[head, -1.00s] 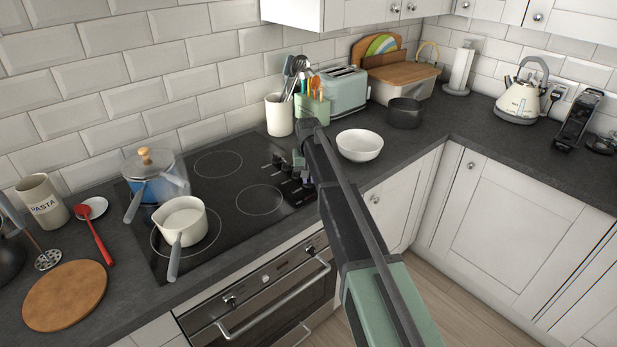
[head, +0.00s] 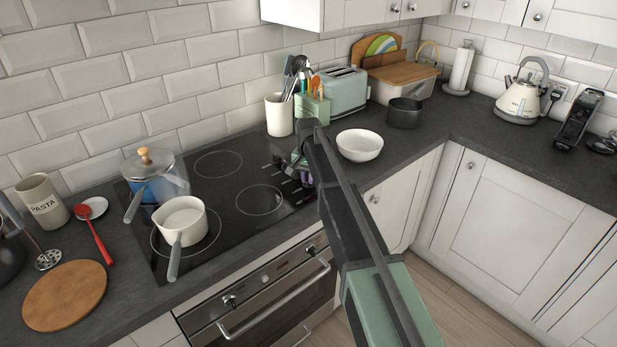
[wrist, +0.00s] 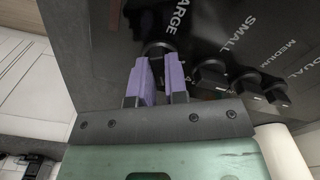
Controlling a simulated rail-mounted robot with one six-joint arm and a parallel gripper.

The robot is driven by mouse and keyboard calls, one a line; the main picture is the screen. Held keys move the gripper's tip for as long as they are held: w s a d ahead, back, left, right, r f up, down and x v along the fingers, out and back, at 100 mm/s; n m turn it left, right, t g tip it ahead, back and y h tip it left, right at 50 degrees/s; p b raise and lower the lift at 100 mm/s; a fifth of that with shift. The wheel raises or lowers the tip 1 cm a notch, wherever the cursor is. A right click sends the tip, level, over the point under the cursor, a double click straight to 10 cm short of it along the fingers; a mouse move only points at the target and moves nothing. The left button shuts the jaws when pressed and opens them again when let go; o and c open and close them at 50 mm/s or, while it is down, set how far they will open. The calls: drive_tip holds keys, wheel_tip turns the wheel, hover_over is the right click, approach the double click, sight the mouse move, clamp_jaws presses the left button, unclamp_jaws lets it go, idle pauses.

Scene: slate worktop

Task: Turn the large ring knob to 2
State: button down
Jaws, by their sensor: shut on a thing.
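The large ring knob (wrist: 158,49) is a round black knob on the black hob, beside the white word LARGE in the wrist view. My gripper (wrist: 160,72) has its two purple fingers on either side of this knob, shut on it. The fingers hide part of the knob, and its pointer and number marks cannot be read. In the head view my gripper (head: 299,162) is at the right end of the hob (head: 228,205), and my arm hides much of the knob area.
Other black knobs, SMALL (wrist: 210,74), MEDIUM (wrist: 244,85) and DUAL (wrist: 275,94), stand close to the right of my fingers. A white pan (head: 181,218) and a blue lidded pot (head: 160,185) are on the hob's left. A white bowl (head: 360,147) stands right of my gripper.

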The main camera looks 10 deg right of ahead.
drive_tip(key=c, duration=1.1)
unclamp_jaws()
drive_tip(key=shift+c, duration=0.2)
drive_tip(key=shift+r, duration=0.1)
wheel_tip(320, 180, up, 11)
drive_tip(key=p, duration=1.1)
drive_tip(key=shift+f, duration=0.25)
drive_tip(key=s+f+n+b, duration=0.1)
drive_tip(key=s+n, duration=0.5)
drive_tip(key=s, duration=2.9)
drive_tip(key=shift+s, duration=0.4)
